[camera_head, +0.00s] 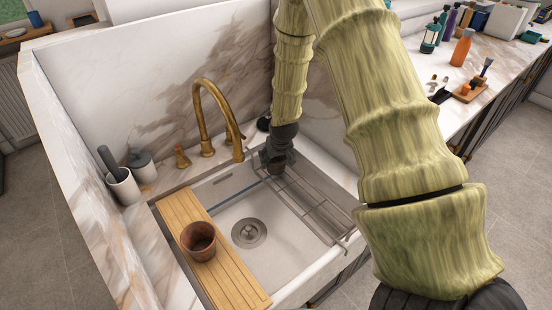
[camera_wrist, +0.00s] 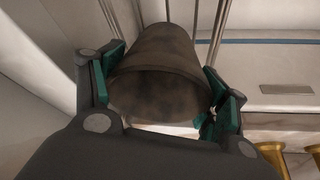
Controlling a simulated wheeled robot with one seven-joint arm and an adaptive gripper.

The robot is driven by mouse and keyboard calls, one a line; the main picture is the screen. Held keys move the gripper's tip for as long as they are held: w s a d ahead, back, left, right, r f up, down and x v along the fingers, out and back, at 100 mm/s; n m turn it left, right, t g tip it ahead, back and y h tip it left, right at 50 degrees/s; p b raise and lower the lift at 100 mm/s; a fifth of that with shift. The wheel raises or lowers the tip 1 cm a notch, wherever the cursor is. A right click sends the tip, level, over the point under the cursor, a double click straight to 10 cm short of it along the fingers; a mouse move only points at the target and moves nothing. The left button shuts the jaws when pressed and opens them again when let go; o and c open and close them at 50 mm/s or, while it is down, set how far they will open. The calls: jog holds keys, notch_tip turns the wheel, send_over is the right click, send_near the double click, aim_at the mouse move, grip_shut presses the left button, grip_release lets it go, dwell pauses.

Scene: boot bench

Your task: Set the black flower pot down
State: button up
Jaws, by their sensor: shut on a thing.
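The black flower pot (camera_wrist: 160,75) is between the green-padded fingers of my gripper (camera_wrist: 168,88), which is shut on it. It looks dark and worn, with its wide rim towards the wrist camera. In the head view, my gripper (camera_head: 277,158) is low over the back of the sink at the left end of the wire rack (camera_head: 322,212). The pot is mostly hidden there by the gripper. Rack wires show just beyond the pot in the wrist view. I cannot tell whether the pot touches the rack.
A brown pot (camera_head: 198,240) stands on the wooden board (camera_head: 238,285) across the sink's left side. The sink floor (camera_head: 275,245) is clear around the drain. A brass tap (camera_head: 204,110) rises behind, left of my arm. A white holder (camera_head: 123,188) stands at the left.

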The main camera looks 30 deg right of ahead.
jog(key=shift+f, duration=0.4)
jog(key=o, duration=1)
jog(key=shift+r, duration=0.55)
jog(key=b+v, duration=0.1)
jog(key=v, duration=1)
jog(key=shift+s+r+b, duration=0.25)
jog(key=shift+r+b, duration=0.05)
jog(key=shift+a, duration=0.15)
